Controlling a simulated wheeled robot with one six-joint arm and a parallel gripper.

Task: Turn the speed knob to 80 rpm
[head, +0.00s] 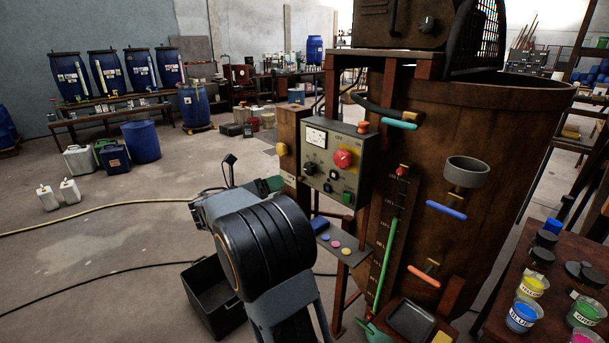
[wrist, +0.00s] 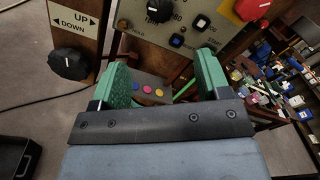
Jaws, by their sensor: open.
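The grey control panel (head: 327,183) stands at the front of the rusty vat. The speed knob (head: 309,169), black and round, sits on its left part, below a white dial gauge (head: 316,137). The knob shows again at the top edge of the wrist view (wrist: 160,9), partly cut off, with an 80 mark to its right. Its exact setting is not readable. My gripper (wrist: 163,65) has two green fingers spread apart with nothing between them. It is short of the panel, with the knob beyond the fingertips. In the head view my arm hides most of it.
A black UP/DOWN knob (wrist: 70,64) is on a brown post left of my fingers. A shelf with coloured discs (head: 336,244) juts out below the panel.

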